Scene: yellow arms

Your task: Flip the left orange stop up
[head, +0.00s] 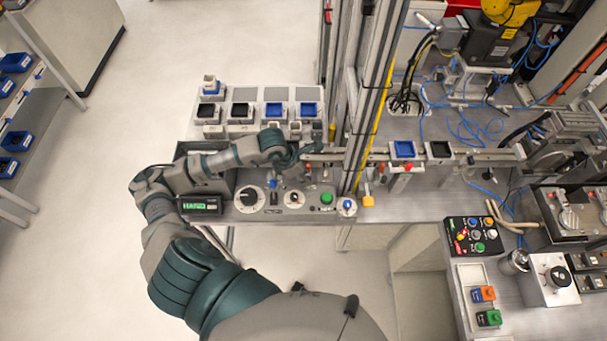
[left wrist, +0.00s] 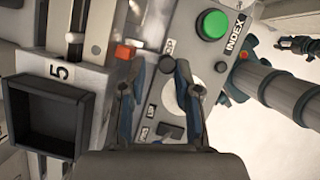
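The left orange stop (left wrist: 124,51) is a small orange block at the side of the conveyor rail in the left wrist view. In the head view a small orange-red spot (head: 308,167) shows at the rail's left end. My left gripper (head: 303,153) is over the panel's back edge, close to this spot. In the left wrist view my left gripper (left wrist: 160,66) has its two fingers apart with nothing between them. The stop is just beyond and left of the left fingertip; I cannot tell whether they touch.
A control panel with a green button (left wrist: 212,24) and dials lies beside the fingers. A black square tray (left wrist: 47,150) is at the lower left. In the head view an upright frame post (head: 368,100) stands right of the gripper, and blue trays (head: 277,110) stand behind it.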

